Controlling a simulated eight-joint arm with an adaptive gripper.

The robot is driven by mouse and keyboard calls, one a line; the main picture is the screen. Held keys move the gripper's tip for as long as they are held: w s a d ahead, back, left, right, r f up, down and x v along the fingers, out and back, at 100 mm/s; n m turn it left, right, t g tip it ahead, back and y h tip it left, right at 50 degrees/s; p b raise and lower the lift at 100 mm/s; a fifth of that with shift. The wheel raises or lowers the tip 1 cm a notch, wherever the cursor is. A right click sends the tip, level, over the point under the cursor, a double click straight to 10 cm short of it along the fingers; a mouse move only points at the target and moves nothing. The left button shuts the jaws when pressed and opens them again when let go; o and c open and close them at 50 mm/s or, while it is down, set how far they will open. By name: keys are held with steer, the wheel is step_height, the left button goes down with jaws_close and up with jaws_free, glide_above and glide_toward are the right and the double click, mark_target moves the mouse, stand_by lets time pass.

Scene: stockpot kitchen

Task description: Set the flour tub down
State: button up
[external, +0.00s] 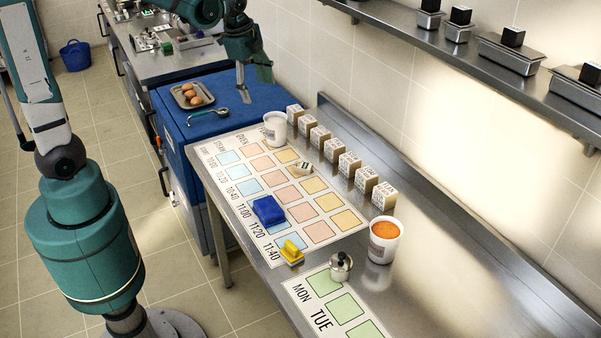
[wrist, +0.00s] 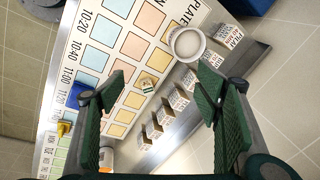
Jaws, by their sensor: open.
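A white tub with white contents, which looks like the flour tub (external: 274,128), stands upright at the far right corner of the printed chart (external: 206,150) on the steel counter. In the wrist view the tub (wrist: 187,44) shows from above, beyond my fingertips and apart from them. My gripper (external: 252,84) is open and empty, raised above the far end of the counter near the blue unit. In the wrist view my gripper's (wrist: 158,84) two green fingers are spread wide with nothing between them.
Several labelled boxes (external: 347,164) line the wall side. A tub with orange contents (external: 384,240), a steel pot (external: 340,267), a blue block (external: 268,210) and a yellow item (external: 291,252) stand nearer. A tray of eggs (external: 187,97) lies on the blue top.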

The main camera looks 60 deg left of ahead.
steer(key=s+d+r+n+t, duration=0.1)
steer(key=s+d+r+n, duration=0.1)
steer(key=s+n, duration=0.2)
steer(key=s+d+r+n+t, duration=0.1)
steer(key=s+d+n+t, duration=0.1)
steer(key=s, duration=0.8)
steer(key=s+d+r+n+t, duration=0.1)
steer(key=s+d+r+n, duration=0.1)
steer(key=s+d+n, duration=0.2)
steer(key=shift+s+r+n+t, duration=0.4)
steer(key=shift+s+n, duration=0.5)
steer(key=shift+s, duration=0.9)
steer(key=shift+f, duration=0.2)
